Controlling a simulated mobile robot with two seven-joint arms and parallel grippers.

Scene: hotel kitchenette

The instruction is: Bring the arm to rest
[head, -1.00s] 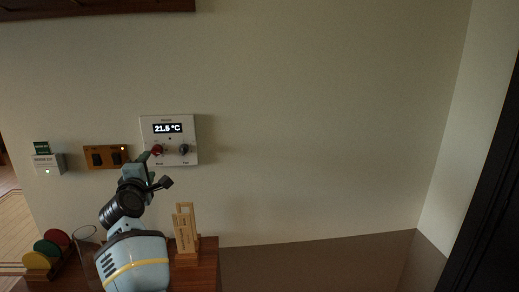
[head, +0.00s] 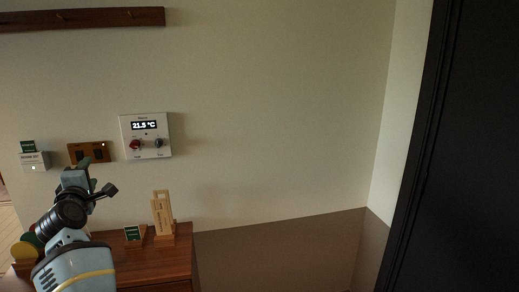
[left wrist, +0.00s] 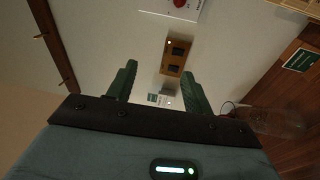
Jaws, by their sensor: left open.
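My left arm comes in at the lower left of the head view. Its gripper (head: 92,182) is raised in front of the wall, below the wooden switch plate (head: 89,152). In the left wrist view the two green fingers of my left gripper (left wrist: 159,70) stand apart with nothing between them. The switch plate also shows beyond them (left wrist: 175,57). The white thermostat panel (head: 146,149), reading 21.5 °C, is up and to the right of the gripper, apart from it in the head view. My right gripper is in neither view.
A wooden cabinet (head: 178,262) below carries a wooden stand (head: 163,214) and a small green sign (head: 135,233). A clear glass (left wrist: 270,122) shows in the left wrist view. A white box (head: 35,162) hangs left of the switches. A dark door or panel (head: 465,150) fills the right.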

